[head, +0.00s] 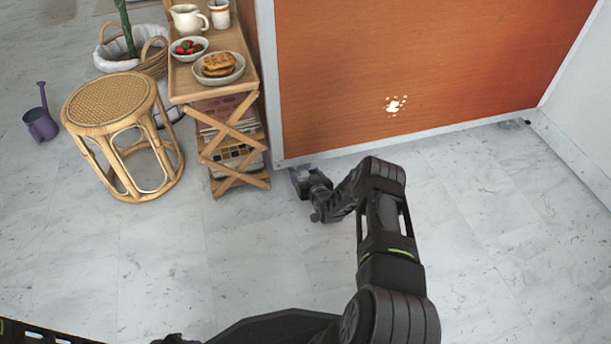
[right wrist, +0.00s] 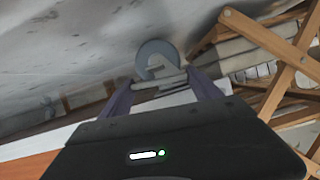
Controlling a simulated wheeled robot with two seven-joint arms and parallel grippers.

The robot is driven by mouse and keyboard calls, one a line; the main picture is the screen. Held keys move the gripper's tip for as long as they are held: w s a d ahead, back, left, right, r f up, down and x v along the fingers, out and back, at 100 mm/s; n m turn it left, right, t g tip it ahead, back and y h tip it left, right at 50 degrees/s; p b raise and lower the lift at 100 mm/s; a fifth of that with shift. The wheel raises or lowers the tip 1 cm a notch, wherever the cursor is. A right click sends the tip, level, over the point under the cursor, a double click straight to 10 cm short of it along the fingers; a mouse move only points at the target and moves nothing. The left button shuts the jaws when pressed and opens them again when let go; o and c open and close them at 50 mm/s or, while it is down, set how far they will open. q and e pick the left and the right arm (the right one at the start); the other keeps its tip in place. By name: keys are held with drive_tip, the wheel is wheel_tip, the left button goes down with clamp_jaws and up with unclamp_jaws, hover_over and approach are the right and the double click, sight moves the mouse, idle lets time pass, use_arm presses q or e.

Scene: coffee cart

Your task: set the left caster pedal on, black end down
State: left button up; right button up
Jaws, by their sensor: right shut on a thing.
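The cart (head: 420,70) has an orange front panel with a pale metal frame. Its left caster is at the lower left corner, mostly hidden behind my right gripper (head: 302,182), which is low beside it near the floor. In the right wrist view, my right gripper's two fingers (right wrist: 163,92) are closed on a small grey bar, apparently the left caster pedal (right wrist: 160,82). A curved grey piece (right wrist: 155,50) shows just beyond it. The pedal's black end cannot be made out, so its tilt is unclear. My left gripper is not in view.
A wooden folding stand (head: 232,150) with dishes stands close left of the caster; its crossed legs show in the right wrist view (right wrist: 270,45). A rattan stool (head: 105,105) is further left. The cart's right caster (head: 515,124) is near the white wall. The front floor is clear.

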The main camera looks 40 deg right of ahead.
drive_tip(key=shift+f+m+y, duration=0.1)
drive_tip(key=shift+m+y, duration=0.4)
drive_tip(key=shift+m, duration=0.1)
drive_tip(key=o, duration=1.4)
drive_tip(key=shift+s+r+p, duration=0.35)
drive_tip(key=shift+s+p, duration=0.05)
drive_tip(key=p+v, duration=0.1)
drive_tip(key=v, duration=0.2)
drive_tip(key=p+v, duration=0.2)
drive_tip(key=v, duration=0.2)
drive_tip(key=shift+a+f+p, duration=0.1)
drive_tip(key=shift+f+p, duration=0.15)
drive_tip(key=shift+p, duration=0.05)
